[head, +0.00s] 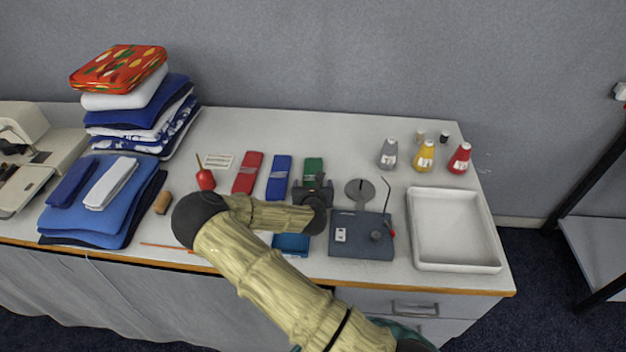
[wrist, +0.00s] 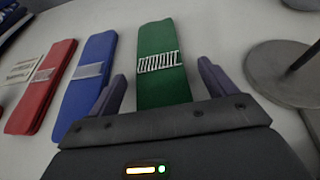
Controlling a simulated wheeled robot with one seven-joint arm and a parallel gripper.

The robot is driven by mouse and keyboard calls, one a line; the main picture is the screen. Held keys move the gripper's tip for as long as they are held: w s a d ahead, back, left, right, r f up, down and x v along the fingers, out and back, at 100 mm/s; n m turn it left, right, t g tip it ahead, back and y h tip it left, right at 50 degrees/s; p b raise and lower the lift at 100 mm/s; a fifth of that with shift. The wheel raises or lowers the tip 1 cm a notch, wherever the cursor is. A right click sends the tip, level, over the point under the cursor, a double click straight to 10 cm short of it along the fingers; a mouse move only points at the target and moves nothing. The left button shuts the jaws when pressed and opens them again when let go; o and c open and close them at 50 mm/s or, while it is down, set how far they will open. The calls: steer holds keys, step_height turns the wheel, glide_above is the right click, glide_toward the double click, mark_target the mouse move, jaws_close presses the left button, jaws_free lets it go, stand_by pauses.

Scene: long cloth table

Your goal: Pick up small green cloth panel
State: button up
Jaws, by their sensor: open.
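The small green cloth panel (head: 313,166) lies flat on the table, the rightmost of three folded panels. In the wrist view the green panel (wrist: 158,38) has a white patterned band and its near end lies between my fingers. My gripper (head: 313,188) is over the near part of the panel, and the wrist view shows the gripper (wrist: 160,88) open, one finger on each side of the panel. The gripper hides the panel's near end.
A blue panel (head: 279,177) and a red panel (head: 247,173) lie to the left. A grey round stand (head: 359,189) and a dark board (head: 362,245) are to the right. A white tray (head: 412,240) and bottles (head: 424,157) stand farther right. Stacked cloths (head: 120,100) are at left.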

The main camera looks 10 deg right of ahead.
steer(key=c, duration=1.1)
step_height(320, 180, up, 10)
steer(key=shift+r, duration=0.1)
stand_by(0.4)
